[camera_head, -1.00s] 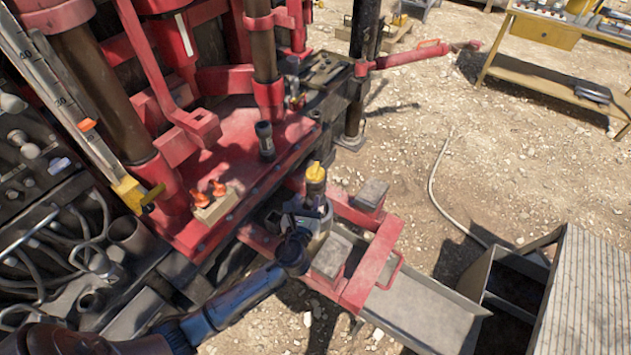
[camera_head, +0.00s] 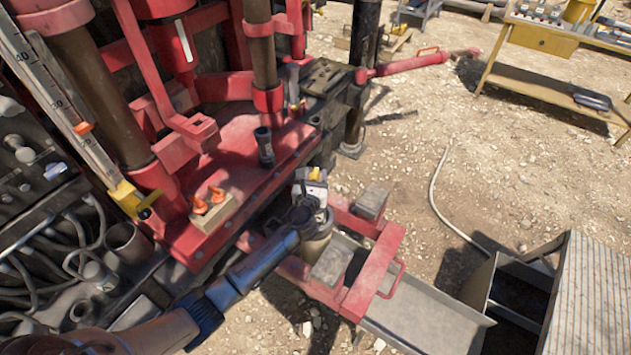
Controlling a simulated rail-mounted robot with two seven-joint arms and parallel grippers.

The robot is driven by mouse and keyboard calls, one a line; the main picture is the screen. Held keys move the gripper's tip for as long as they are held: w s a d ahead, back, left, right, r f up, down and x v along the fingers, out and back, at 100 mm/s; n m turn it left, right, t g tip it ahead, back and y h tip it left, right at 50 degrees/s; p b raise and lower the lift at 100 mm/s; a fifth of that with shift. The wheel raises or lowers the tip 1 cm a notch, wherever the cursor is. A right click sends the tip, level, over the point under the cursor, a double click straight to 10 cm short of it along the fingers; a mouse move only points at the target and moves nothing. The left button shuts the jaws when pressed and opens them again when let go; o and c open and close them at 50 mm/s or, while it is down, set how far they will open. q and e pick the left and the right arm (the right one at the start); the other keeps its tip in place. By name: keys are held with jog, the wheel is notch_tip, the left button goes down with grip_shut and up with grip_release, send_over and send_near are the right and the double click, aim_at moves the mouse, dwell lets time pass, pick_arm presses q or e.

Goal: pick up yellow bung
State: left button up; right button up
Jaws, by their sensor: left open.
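The yellow bung (camera_head: 315,173) shows only as a small yellow patch at the top of my left gripper (camera_head: 313,182), near the middle of the camera_head view. The gripper's white and grey body hides most of it. My left arm comes in from the lower left, and its gripper is open, right at the bung. I cannot tell whether the fingers are around the bung or just in front of it. A tan cylinder (camera_head: 316,246) stands below the gripper, partly hidden by the wrist. My right gripper is not in view.
A red frame (camera_head: 375,268) with a metal chute (camera_head: 425,308) is just right of the gripper. The red rig deck (camera_head: 240,165) with orange-handled pieces (camera_head: 208,202) lies to the left.

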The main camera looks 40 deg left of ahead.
pick_arm(q)
jog(key=shift+x, duration=0.95)
jog(key=shift+c, duration=0.3)
grip_shut()
